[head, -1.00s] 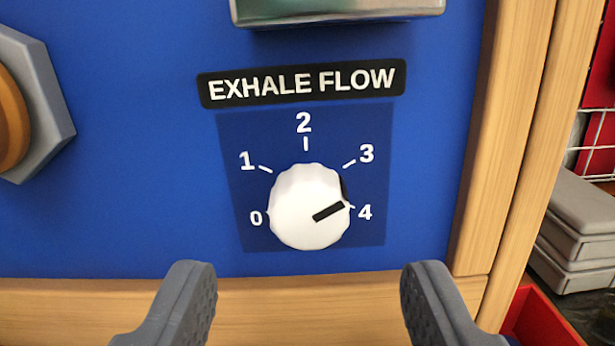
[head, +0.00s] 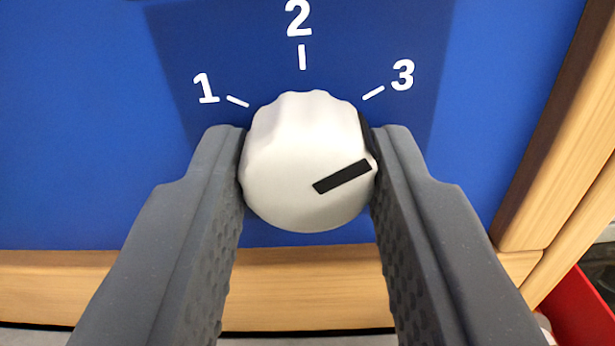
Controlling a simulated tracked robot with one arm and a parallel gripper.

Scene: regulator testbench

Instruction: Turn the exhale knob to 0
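The white exhale knob (head: 300,150) sits in the middle of the head view on a dark blue scale panel (head: 400,30). Its black pointer mark (head: 343,176) points right and slightly up, to the 4 side of the scale. The printed 1, 2 and 3 show around the knob. The 0 and 4 are hidden behind the fingers. My gripper (head: 308,160) has one finger on each side of the knob, left and right. Both fingertips appear to touch the knob's sides, so it is shut on the knob.
A wooden frame runs below the blue panel (head: 80,120) as a rail (head: 300,290) and up the right side as a post (head: 560,140). A red bin (head: 583,315) shows at the lower right, beyond the frame.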

